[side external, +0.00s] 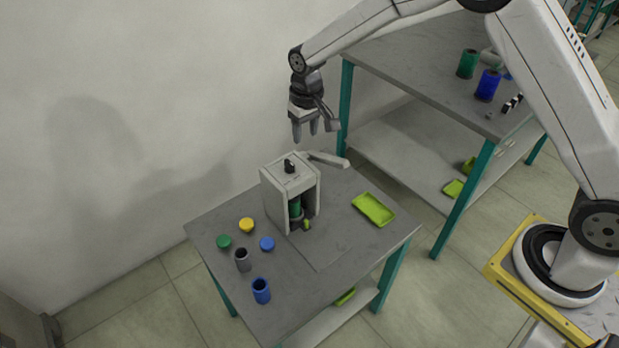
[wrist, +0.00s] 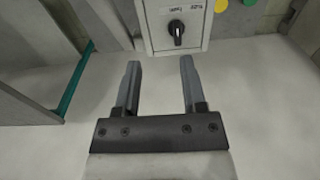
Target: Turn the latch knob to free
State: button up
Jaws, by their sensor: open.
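The latch knob (side external: 289,166) is a small black knob on the top plate of the grey bobbin winder (side external: 274,200), which stands on the small table. In the wrist view the knob (wrist: 177,33) sits on a light panel with small labels above it, its pointer roughly along the picture's vertical. My gripper (side external: 305,138) hangs above the winder, apart from the knob. In the wrist view its two fingers (wrist: 160,62) are spread and empty, with the knob beyond their tips. A green bobbin (side external: 295,207) shows inside the winder's frame.
A light lever arm (side external: 325,158) sticks out right from the winder's top. A lime tray (side external: 373,209) lies to the right. Yellow (side external: 246,225), green (side external: 224,241) and blue caps (side external: 267,243), a grey cup (side external: 242,260) and a blue bobbin (side external: 261,290) stand at the left front.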

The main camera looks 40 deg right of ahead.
aim_at(289, 162)
jog(key=w+a+f, duration=0.2)
jog(key=w, duration=0.1)
jog(key=shift+w+a+f, duration=0.2)
jog(key=shift+w+f, duration=0.05)
jog(key=shift+f, duration=0.15)
jog(key=shift+f, duration=3.85)
grip_shut()
